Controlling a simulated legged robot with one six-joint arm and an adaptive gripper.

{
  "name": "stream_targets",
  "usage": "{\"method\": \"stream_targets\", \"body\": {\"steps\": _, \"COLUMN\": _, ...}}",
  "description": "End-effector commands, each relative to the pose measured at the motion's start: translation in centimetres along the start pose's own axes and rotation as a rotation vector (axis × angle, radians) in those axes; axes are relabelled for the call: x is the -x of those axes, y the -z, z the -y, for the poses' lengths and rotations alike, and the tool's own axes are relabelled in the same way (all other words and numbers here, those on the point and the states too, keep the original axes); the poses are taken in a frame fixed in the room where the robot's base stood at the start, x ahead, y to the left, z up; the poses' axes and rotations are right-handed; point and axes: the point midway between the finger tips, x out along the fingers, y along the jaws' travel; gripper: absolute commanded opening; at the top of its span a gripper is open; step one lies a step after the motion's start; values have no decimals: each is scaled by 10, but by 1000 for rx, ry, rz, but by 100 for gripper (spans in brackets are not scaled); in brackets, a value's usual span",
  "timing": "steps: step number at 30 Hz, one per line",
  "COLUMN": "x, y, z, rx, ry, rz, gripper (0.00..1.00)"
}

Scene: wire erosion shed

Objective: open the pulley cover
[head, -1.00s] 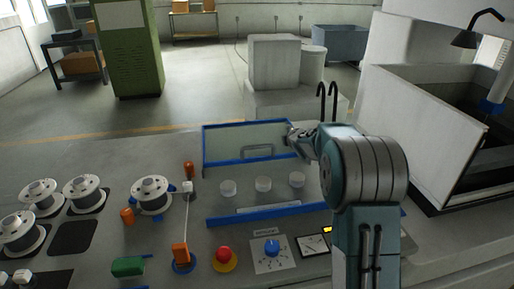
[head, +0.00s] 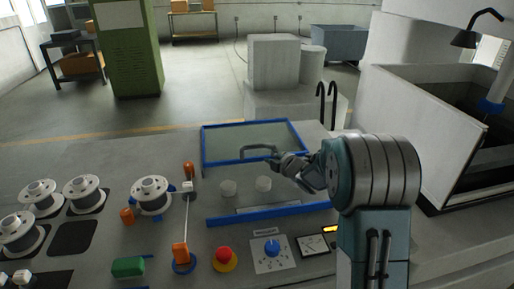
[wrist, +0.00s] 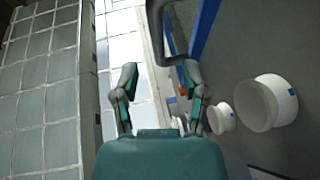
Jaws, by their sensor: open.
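The pulley cover (head: 225,143) is a clear panel in a blue frame with a dark grey handle (head: 262,149) near its lower edge. In the head view its frame appears behind the white pulleys (head: 228,187), which show uncovered; its exact tilt is hard to tell. My gripper (head: 280,160) is open, close to the right end of the handle. In the wrist view the handle (wrist: 176,48) is just beyond the open fingertips (wrist: 158,74), nearer the right finger, and the blue frame (wrist: 205,25) lies to its right. Contact cannot be told.
Left of the cover are wire spools (head: 152,193) and orange-ended posts. In front are a red button (head: 223,254), a blue knob (head: 271,247) and a gauge (head: 313,245). A white-walled tank (head: 425,125) stands right. Floor is visible behind the panel.

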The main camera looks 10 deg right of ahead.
Motion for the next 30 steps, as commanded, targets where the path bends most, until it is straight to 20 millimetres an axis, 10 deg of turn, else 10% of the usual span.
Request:
{"method": "stream_targets", "body": {"steps": 10, "x": -59, "y": 0, "z": 0, "rx": 1, "ry": -1, "rz": -1, "gripper": 57}}
{"method": "stream_targets", "body": {"steps": 22, "x": -70, "y": 0, "z": 0, "rx": 1, "ry": 0, "rz": 2, "gripper": 57}}
{"method": "stream_targets", "body": {"steps": 27, "x": -70, "y": 0, "z": 0, "rx": 1, "ry": 0, "rz": 1, "gripper": 0}}
{"method": "stream_targets", "body": {"steps": 30, "x": -70, "y": 0, "z": 0, "rx": 1, "ry": 1, "rz": 1, "gripper": 0}}
